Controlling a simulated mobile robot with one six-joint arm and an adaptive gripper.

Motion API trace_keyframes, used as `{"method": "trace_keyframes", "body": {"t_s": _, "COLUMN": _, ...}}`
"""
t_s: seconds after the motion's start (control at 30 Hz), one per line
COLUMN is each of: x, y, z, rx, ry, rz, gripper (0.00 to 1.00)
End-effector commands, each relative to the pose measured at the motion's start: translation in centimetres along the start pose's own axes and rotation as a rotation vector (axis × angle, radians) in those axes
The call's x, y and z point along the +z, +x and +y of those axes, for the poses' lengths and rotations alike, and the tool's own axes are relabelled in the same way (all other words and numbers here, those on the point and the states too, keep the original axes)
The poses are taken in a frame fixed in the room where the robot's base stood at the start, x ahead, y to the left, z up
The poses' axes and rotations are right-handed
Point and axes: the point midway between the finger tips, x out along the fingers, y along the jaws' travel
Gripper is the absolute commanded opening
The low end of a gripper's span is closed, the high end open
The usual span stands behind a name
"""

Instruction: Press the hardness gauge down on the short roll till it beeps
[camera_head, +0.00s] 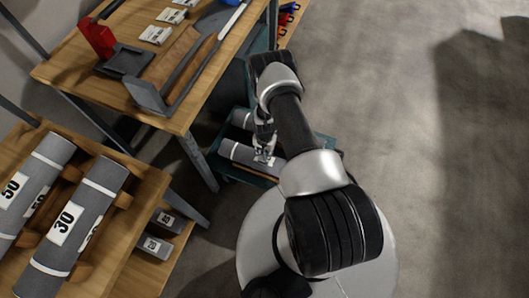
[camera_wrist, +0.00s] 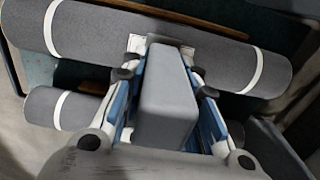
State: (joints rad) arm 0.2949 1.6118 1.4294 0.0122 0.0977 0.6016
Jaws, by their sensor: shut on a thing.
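My gripper (camera_head: 264,152) is over a teal cart, low in the camera_head view. In the camera_wrist view my gripper (camera_wrist: 163,72) is shut on a grey block, which looks like the hardness gauge (camera_wrist: 166,105). A grey roll (camera_wrist: 95,35) with white bands lies across the top of that view, beyond the gauge; a white label shows partly behind the fingertips. The same roll seems to be the one in the cart (camera_head: 238,153). The gauge's far end is hidden, so I cannot tell whether it touches the roll.
A second roll (camera_wrist: 62,108) lies alongside, partly hidden. The teal cart (camera_head: 215,162) stands beside a wooden table (camera_head: 62,70) holding a red tool (camera_head: 97,38) and a grey-framed tool (camera_head: 180,80). A rack at lower left holds numbered rolls (camera_head: 75,225). Open floor lies to the right.

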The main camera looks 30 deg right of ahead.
Motion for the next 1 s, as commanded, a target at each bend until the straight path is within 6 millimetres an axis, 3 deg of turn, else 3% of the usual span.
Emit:
{"method": "trace_keyframes", "body": {"t_s": 0.47, "x": 0.0, "y": -0.2, "z": 0.0, "rx": -0.001, "ry": 0.0, "rz": 0.001, "gripper": 0.04}}
{"method": "trace_keyframes", "body": {"t_s": 1.0, "x": 0.0, "y": -4.5, "z": 0.0, "rx": -0.001, "ry": 0.0, "rz": 0.001, "gripper": 0.04}}
